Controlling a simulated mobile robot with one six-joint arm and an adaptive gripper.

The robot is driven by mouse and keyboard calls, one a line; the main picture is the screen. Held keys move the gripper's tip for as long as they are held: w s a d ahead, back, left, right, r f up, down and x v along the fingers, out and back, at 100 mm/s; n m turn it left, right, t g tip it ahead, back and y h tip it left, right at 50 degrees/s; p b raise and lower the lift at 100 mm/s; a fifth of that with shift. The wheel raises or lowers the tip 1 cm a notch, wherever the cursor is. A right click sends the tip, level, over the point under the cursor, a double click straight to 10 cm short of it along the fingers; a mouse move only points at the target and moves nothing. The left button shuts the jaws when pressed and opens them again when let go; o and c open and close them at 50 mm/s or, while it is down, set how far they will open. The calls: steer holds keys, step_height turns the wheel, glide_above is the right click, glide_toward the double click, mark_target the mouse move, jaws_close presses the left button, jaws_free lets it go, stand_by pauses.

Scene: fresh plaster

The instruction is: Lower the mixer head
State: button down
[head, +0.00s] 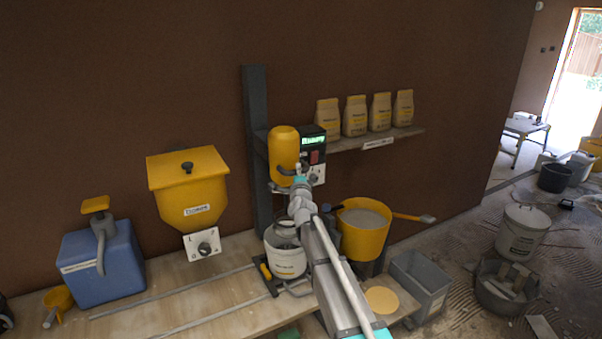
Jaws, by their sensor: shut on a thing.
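The mixer head (284,147) is a yellow motor housing on a dark upright column (256,120) at the back of the workbench. It sits raised above a white bucket (286,264). A control box (316,158) with a lit green display and a red switch is to its right. My gripper (299,184) is just below the motor, shut on what looks like the head's dark grey handle (277,188). The fingers and the grip itself are small and partly hidden. My arm hides part of the bucket and the area under the head.
A shelf (405,133) with several paper bags is right of the head. A yellow hopper (190,190) and blue container (103,262) are left. Rails cross the bench.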

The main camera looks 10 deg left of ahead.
step_height(320, 180, down, 18)
steer(key=b, duration=1.6)
steer(key=shift+a+r+b, duration=0.2)
steer(key=shift+r+b, duration=0.05)
steer(key=shift+b, duration=0.1)
steer(key=shift+s, duration=0.15)
steer(key=shift+c, duration=2.4)
jaws_free()
steer(key=shift+f, duration=0.15)
steer(key=shift+d, duration=0.1)
